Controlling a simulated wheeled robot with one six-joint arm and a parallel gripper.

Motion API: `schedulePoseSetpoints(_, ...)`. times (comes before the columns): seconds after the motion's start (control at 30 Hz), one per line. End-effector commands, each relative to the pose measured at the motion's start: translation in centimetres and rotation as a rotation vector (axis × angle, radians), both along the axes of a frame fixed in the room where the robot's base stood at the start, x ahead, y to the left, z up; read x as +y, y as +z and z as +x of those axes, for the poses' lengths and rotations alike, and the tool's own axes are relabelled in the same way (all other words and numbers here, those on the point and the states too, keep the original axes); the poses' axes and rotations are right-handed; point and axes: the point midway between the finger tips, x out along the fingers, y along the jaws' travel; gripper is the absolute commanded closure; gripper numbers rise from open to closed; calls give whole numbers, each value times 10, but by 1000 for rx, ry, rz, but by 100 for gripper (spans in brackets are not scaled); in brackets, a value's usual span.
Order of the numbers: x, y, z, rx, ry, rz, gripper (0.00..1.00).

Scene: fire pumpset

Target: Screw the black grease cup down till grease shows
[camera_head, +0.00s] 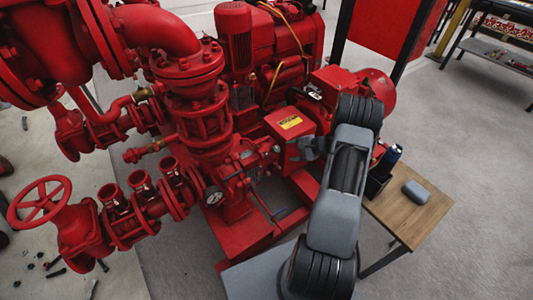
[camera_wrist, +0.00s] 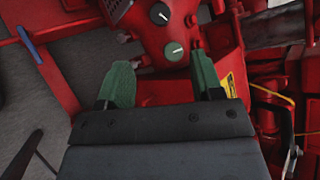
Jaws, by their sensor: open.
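In the wrist view, two round caps sit on a red housing (camera_wrist: 150,40) beyond my fingertips. The upper one is a black cup (camera_wrist: 160,14) with a white mark. The lower one is a dark green cup (camera_wrist: 174,51) with a pale mark. My gripper (camera_wrist: 162,78) is open, with green fingers apart and nothing between them. The lower cup lies just past the gap between the fingertips, and the black cup is farther off. No grease is visible. In the head view, my gripper (camera_head: 312,148) is beside the red pump housing; its fingertips and the cups cannot be made out.
Red pipes and a handwheel valve (camera_head: 40,203) fill the left. A box with a yellow label (camera_head: 290,122) stands close to my gripper.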

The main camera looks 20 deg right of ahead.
Motion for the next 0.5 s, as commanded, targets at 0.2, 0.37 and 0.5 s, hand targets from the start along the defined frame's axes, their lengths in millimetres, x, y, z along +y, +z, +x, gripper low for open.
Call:
schedulePoseSetpoints(0.2,20,-21,18,0,-6,5,40)
schedulePoseSetpoints(0.37,41,-37,37,-1,-5,5,40)
schedulePoseSetpoints(0.5,57,-50,51,0,-4,5,40)
